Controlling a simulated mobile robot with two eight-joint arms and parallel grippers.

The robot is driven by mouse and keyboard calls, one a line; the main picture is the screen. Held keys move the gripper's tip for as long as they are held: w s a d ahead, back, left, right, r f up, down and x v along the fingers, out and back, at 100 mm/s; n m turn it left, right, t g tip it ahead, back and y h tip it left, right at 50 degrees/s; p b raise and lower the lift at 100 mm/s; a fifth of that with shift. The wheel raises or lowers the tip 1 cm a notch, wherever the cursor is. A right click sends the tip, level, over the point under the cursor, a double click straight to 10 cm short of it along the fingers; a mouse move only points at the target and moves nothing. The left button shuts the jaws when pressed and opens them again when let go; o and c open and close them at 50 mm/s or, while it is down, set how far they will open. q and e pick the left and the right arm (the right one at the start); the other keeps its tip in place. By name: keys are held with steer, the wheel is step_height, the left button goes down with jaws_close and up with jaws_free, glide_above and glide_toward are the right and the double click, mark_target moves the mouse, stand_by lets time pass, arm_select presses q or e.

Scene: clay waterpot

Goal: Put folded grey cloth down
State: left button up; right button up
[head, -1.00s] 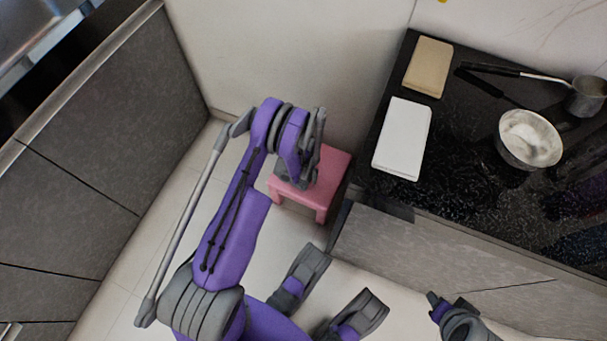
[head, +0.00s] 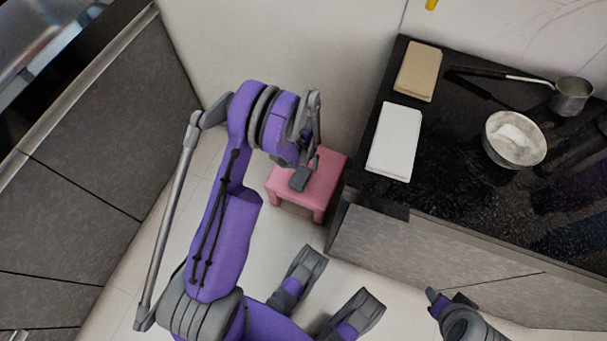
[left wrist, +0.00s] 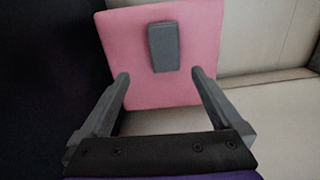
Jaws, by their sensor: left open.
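The folded grey cloth (left wrist: 164,46) lies on the pink stool (left wrist: 200,18), near the middle of its top, in the left wrist view. In the head view a small grey block that looks like the cloth (head: 300,179) shows on the stool (head: 326,177), just below my left gripper (head: 312,145). In the left wrist view my left gripper (left wrist: 160,76) is open, its fingers wide apart and nothing between them. The cloth is apart from both fingers, beyond the tips.
A black counter (head: 440,185) at the right holds a white slab (head: 394,140), a tan block (head: 418,71), a metal bowl (head: 514,139) and a long-handled pot (head: 571,96). Grey cabinets (head: 95,160) stand at the left. Light floor lies between.

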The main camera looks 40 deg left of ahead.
arm_select(q)
steer(key=s+d+r+t, duration=0.1)
steer(key=s+d+r, duration=0.15)
steer(key=r, duration=0.45)
steer(key=s+d+r+m, duration=0.1)
steer(key=d+r, duration=0.3)
steer(key=r, duration=0.3)
steer(key=s+d+r+t, duration=0.1)
steer(key=d+r, duration=0.2)
steer(key=r, duration=0.4)
steer(key=s+d+r+m+t, duration=0.1)
steer(key=s+d+r, duration=0.2)
steer(key=s, duration=0.4)
steer(key=s+d+r+t, duration=0.1)
steer(key=s+d+r, duration=0.2)
steer(key=s, duration=0.3)
steer(key=shift+s+d+r+m, duration=0.25)
steer(key=shift+s+d+m, duration=0.1)
steer(key=shift+m, duration=0.05)
